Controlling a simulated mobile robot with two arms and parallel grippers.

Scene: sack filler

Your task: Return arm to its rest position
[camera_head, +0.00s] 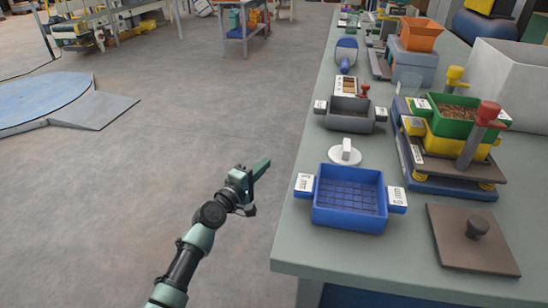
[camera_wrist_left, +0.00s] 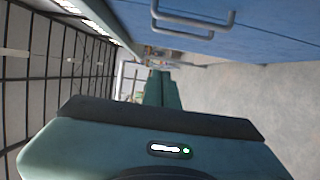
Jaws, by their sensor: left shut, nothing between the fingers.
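My left arm comes in from the bottom left in the head view. Its left gripper (camera_head: 261,168) is over the open floor, to the left of the bench (camera_head: 300,245) and apart from it. The fingers are together with nothing between them. In the left wrist view the shut fingers (camera_wrist_left: 162,88) point away from the camera, beside a blue cabinet front (camera_wrist_left: 255,35) with a metal handle. My right gripper is in neither view.
On the bench stand a blue sieve tray (camera_head: 350,222), a grey tray (camera_head: 350,122), a white-knobbed lid (camera_head: 344,157), a brown plate (camera_head: 470,255) and a green tray of grain (camera_head: 440,128). The floor (camera_head: 150,190) left of the bench is clear. A blue round platform (camera_head: 45,97) lies farther left.

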